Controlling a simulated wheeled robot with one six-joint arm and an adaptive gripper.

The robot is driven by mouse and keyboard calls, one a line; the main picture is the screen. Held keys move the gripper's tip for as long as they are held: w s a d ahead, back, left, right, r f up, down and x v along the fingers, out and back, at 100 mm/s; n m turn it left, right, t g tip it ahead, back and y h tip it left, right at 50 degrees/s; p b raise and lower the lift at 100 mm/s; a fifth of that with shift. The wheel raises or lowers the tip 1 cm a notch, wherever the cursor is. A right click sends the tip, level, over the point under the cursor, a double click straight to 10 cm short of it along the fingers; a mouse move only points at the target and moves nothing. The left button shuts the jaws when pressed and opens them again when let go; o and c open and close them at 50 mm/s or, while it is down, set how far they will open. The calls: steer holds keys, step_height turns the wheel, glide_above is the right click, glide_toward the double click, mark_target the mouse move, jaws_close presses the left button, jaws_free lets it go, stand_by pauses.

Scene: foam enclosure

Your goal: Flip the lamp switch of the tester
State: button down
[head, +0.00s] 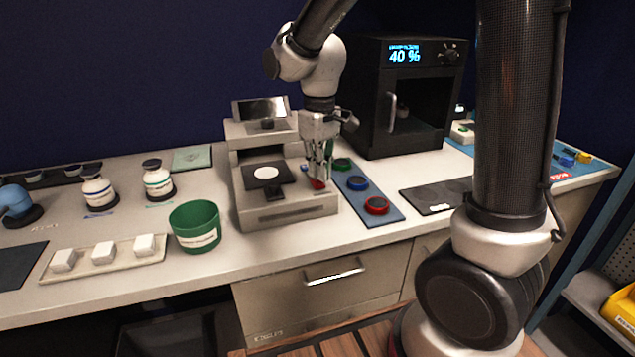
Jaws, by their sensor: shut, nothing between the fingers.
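The tester (287,210) is a light grey bench machine on the counter, with a small dark screen (261,108) on top. A white round disc (266,172) lies on its dark stage. A small dark part sticks out at the front of the stage. My gripper (318,183) is shut and empty, pointing down at the right side of the tester's deck. A red part (318,184) shows right at the fingertips; I cannot tell whether they touch it. A small blue part (304,168) sits just left of the fingers. The lamp switch cannot be made out for certain.
A blue strip with green, blue (358,183) and red (376,205) buttons lies right of the tester. A black chamber (405,95) reading 40 % stands behind. A green cup (195,226), bottles (158,180) and a tray of white blocks (104,254) are left.

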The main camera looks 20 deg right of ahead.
mark_target(319, 185)
steer(key=shift+f, duration=1.15)
stand_by(0.4)
steer(key=shift+r, duration=3.5)
